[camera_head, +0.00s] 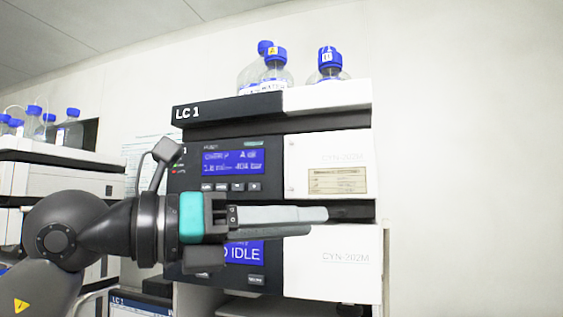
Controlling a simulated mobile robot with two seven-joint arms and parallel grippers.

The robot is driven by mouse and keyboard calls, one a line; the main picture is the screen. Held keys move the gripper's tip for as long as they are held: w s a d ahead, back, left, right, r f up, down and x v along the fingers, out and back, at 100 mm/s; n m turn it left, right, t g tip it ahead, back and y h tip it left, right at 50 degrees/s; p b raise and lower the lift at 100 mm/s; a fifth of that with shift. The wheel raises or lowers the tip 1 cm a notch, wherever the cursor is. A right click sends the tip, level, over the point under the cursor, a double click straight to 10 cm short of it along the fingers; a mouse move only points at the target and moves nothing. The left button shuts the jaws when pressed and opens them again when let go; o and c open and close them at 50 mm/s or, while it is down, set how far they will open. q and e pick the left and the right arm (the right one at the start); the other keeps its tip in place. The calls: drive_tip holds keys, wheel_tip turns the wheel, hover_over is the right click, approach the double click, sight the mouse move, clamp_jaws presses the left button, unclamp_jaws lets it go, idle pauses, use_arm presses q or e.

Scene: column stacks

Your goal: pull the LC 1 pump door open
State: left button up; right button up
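The LC 1 stack stands in the middle, with an "LC 1" label on its dark top tray (225,110). The pump module has a dark front with a lit blue display (233,162) and buttons. The pump door (327,160) is the white panel to the right of it, and it looks flush with the module. My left gripper (318,221) reaches in from the left, its fingers pointing right, in front of the stack just below the pump door. The fingers appear close together, and I cannot tell whether they touch anything. My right gripper is out of view.
Blue-capped bottles (277,70) stand on top of the stack. A lower module with a white panel (335,265) sits below; my gripper partly covers its display (245,253). Another stack (60,165) with bottles is at the left. The right side shows bare wall.

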sight(286, 160)
use_arm(q)
drive_tip(key=s+a+r+n+t+y, duration=0.1)
drive_tip(key=a+r+n+t+y, duration=0.2)
drive_tip(key=a+r+t+y, duration=0.55)
drive_tip(key=shift+h, duration=0.25)
drive_tip(key=p+x, duration=0.1)
drive_tip(key=x, duration=0.4)
drive_tip(key=p+x, duration=0.2)
drive_tip(key=x, duration=0.3)
drive_tip(key=p+x, duration=0.2)
drive_tip(key=x, duration=0.2)
drive_tip(key=shift+w+d+r, duration=0.15)
drive_tip(key=shift+w+r, duration=0.1)
drive_tip(key=shift+w, duration=0.15)
clamp_jaws()
